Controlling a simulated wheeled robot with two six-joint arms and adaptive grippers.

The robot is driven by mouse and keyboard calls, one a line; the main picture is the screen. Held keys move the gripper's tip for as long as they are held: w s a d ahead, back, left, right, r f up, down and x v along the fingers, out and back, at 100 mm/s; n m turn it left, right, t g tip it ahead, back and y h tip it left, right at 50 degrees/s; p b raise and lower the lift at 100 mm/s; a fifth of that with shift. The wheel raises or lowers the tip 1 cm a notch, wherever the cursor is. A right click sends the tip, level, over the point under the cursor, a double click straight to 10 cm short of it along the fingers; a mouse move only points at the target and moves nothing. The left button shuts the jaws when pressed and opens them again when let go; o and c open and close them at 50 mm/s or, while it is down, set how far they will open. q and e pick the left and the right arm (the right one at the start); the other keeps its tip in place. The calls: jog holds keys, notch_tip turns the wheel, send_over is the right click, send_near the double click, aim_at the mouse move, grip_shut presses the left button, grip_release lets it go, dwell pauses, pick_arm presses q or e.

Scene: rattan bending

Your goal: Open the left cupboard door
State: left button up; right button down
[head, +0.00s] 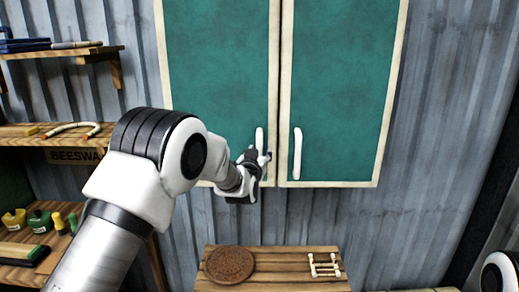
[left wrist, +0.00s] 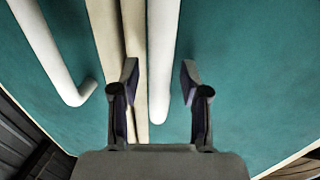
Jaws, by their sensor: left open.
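The cupboard has a left door (head: 218,75) and a right door (head: 340,80), both teal with cream frames and both closed. Each has a white vertical handle near the middle seam: the left handle (head: 259,138) and the right handle (head: 297,153). My left gripper (head: 264,158) is at the lower part of the left handle and covers some of it. In the left wrist view my left gripper (left wrist: 160,75) is open, with a white handle (left wrist: 163,50) between its fingers and a gap on both sides. The other handle (left wrist: 45,45) lies at the left there. My right gripper is out of view.
A wooden table (head: 290,286) below the cupboard carries a round brown woven disc (head: 230,264) and a small pale frame (head: 324,265). Wooden shelves (head: 60,52) with tools and jars stand at the left. Corrugated wall shows right of the cupboard.

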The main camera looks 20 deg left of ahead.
pick_arm(q)
jog(key=shift+a+f, duration=0.1)
jog(key=shift+s, duration=0.1)
grip_shut()
